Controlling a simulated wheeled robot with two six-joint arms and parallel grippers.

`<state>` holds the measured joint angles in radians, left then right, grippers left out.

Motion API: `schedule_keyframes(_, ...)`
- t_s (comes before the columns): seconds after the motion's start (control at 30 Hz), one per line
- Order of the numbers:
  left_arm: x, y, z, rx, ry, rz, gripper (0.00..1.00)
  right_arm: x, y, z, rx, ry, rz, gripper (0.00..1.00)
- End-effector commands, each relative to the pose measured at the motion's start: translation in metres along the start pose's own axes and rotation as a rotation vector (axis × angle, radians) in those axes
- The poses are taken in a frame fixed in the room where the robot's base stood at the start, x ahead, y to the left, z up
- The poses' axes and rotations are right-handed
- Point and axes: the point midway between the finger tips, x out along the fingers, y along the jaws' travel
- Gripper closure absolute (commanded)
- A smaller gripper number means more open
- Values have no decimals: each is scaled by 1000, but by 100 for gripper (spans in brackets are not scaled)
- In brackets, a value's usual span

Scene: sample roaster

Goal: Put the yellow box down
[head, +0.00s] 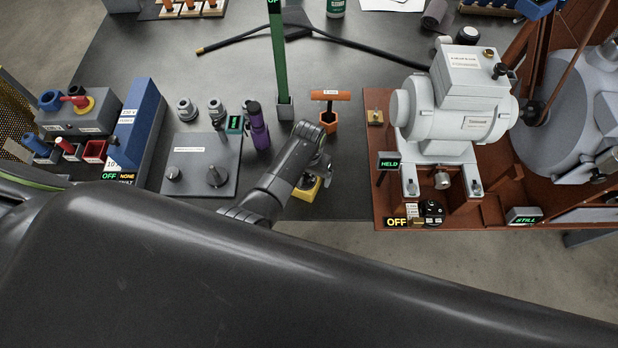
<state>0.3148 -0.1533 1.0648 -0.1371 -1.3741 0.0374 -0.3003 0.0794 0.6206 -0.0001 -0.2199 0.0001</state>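The yellow box (305,192) is small and shows just below my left gripper (310,178), near the table's front edge. The gripper points down and its fingers meet the top of the box, which they appear to hold. The gripper covers part of the box. I cannot tell whether the underside of the box touches the table (345,190). My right gripper is not in view.
A purple flask (258,128) and a grey plate with knobs (198,178) stand to the left. An orange-handled tool in an orange holder (328,122) stands just behind. A brown base (385,210) with a grey machine (452,118) is on the right. Dark table shows bare between them.

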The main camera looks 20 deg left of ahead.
Motion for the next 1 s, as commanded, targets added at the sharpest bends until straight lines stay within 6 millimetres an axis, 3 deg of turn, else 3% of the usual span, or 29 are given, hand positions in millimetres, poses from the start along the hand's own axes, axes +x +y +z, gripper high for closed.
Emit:
schedule_keyframes(0.17, -1, 0, 0, 0, 0, 0, 6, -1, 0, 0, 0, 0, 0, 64)
schedule_keyframes(0.7, -2, 0, -1, 0, 2, 0, 76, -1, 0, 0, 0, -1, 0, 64)
schedule_keyframes(1.0, -5, 0, -1, 0, 2, 0, 76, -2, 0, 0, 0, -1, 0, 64)
